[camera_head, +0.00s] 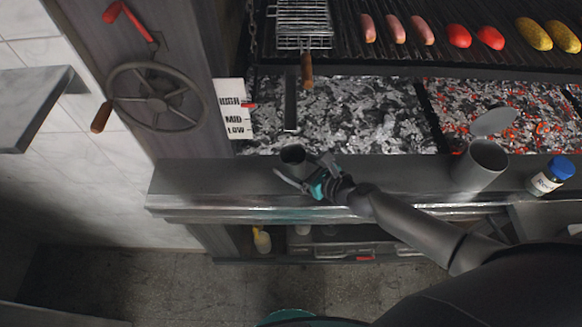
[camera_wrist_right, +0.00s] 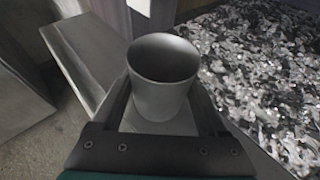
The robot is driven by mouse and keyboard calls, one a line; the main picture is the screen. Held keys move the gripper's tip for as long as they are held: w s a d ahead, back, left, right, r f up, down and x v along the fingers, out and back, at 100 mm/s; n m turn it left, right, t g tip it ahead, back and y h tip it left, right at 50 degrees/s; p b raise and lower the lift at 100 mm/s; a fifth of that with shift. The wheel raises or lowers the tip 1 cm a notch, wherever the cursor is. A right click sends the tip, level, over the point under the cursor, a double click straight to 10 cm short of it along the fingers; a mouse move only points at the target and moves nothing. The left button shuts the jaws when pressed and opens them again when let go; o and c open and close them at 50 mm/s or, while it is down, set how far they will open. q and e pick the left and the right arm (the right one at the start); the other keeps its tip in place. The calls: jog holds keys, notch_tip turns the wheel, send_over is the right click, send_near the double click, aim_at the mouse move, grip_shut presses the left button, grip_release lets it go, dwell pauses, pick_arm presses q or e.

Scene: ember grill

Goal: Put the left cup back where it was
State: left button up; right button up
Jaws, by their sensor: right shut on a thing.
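A grey metal cup (camera_head: 293,154) is at the left part of the grill's front ledge (camera_head: 225,180). My right gripper (camera_head: 303,170) is shut on this cup, with one finger on each side of it. In the right wrist view the cup (camera_wrist_right: 163,92) stands upright between the fingers, and its open top faces the camera. I cannot tell whether its base touches the ledge. A second grey cup (camera_head: 480,168) stands on the ledge farther right, apart from the gripper. My left gripper is not in view.
A blue-capped jar (camera_head: 551,175) stands right of the second cup. Behind the ledge lie grey coals (camera_head: 350,115) and glowing coals (camera_head: 515,115). Sausages and other food lie on the grate above. A handwheel (camera_head: 157,97) and a level sign (camera_head: 234,108) are at left.

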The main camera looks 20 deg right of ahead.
aim_at(291, 171)
jog(key=shift+w+a, duration=0.1)
jog(key=shift+w, duration=0.1)
jog(key=shift+w+f, duration=0.15)
jog(key=shift+f+b, duration=1.5)
jog(key=shift+f, duration=0.05)
jog(key=shift+f, duration=0.15)
jog(key=o, duration=1.4)
jog(key=shift+c, duration=0.2)
